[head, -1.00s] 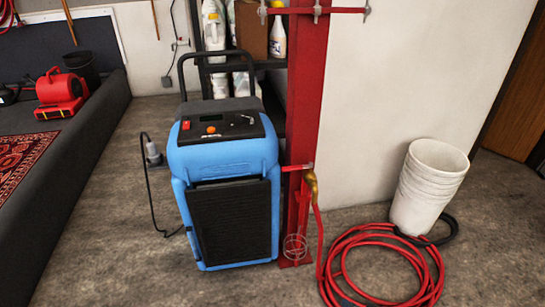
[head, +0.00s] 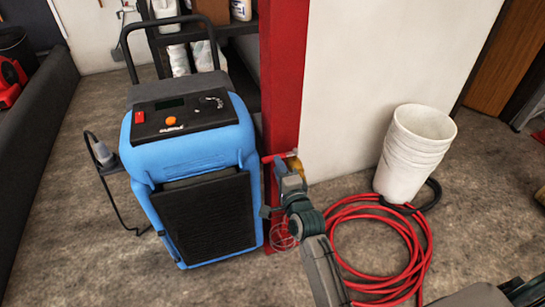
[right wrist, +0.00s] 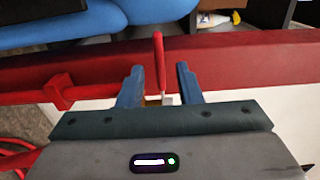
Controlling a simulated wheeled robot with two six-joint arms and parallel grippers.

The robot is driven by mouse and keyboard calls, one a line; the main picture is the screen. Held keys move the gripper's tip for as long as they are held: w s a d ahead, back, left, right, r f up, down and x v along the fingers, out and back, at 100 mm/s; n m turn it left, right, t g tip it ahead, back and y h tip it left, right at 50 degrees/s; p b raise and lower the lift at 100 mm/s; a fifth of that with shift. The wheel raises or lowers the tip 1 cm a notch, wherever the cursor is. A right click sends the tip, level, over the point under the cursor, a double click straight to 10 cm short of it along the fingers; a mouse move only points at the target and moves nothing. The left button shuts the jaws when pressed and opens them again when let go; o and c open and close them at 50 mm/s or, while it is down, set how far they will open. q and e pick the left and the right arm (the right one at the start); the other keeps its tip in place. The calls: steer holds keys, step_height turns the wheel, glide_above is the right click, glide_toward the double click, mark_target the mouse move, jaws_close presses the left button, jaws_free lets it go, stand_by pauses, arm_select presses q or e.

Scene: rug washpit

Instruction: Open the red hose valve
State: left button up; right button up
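The red hose valve's lever (right wrist: 158,62) shows in the right wrist view as a thin red bar between the two blue fingers of my right gripper (right wrist: 160,85). The fingers are open, one on each side of the lever, with a gap visible on both sides. In the head view my right gripper (head: 283,180) is at the red post, by the brass hose fitting (head: 294,164), and hides most of the valve. The red hose (head: 420,245) lies coiled on the floor at right. My left gripper is not in view.
A blue machine (head: 190,150) with a black handle stands just left of the red post (head: 283,80). White stacked buckets (head: 415,150) stand to the right, by the white wall. Shelves with bottles are behind. Bare concrete floor lies in front at left.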

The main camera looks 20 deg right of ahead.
steer(key=shift+w, duration=2.35)
jaws_close()
